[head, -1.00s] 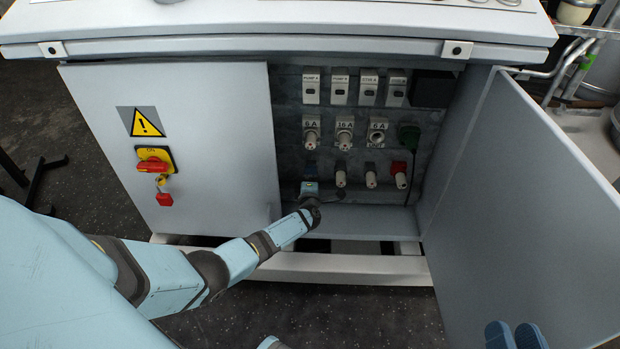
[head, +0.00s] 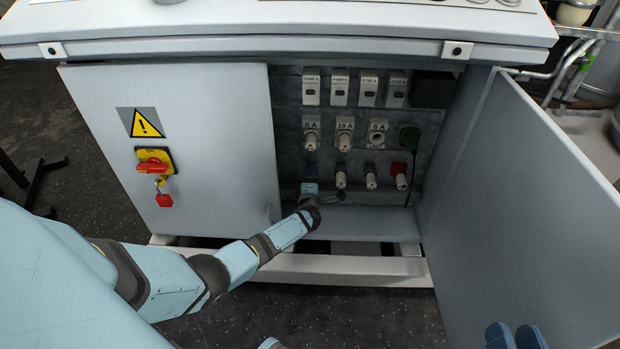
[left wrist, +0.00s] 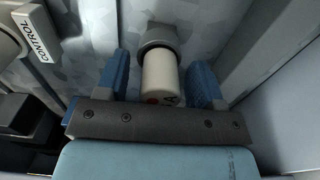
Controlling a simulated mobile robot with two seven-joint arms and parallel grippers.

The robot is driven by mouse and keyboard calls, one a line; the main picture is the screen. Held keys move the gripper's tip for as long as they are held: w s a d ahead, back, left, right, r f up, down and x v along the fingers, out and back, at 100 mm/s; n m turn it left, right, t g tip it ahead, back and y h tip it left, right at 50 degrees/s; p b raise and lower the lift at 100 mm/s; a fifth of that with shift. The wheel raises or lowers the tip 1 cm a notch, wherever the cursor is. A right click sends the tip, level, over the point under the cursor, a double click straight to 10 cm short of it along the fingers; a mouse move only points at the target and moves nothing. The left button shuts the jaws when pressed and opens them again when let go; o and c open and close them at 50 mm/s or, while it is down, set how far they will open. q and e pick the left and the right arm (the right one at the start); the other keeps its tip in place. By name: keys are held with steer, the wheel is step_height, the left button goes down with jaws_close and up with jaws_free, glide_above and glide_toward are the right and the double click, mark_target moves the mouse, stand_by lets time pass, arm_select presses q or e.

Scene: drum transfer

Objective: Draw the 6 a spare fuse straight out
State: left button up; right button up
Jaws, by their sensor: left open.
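A white cylindrical fuse (left wrist: 160,78) with a red mark and a letter A sits in a dark round holder (left wrist: 158,38) in the left wrist view. My left gripper (left wrist: 161,76) is open, with one blue finger on each side of it and a gap on both sides. In the head view the same gripper (head: 311,172) is at the left end of the lower row and hides this fuse. My right gripper (head: 515,337) shows only as two blue fingertips at the bottom edge, and its opening is unclear.
Other lower-row fuses (head: 340,178) stand close to the right. Above are holders labelled 6 A (head: 311,138), 16 A (head: 345,140) and another 6 A (head: 377,138). The left cabinet door (head: 215,130) is closed, and the right door (head: 520,200) stands open.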

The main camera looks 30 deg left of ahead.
arm_select(q)
jaws_close()
steer(key=shift+p+v, duration=1.7)
steer(key=shift+v, duration=1.3)
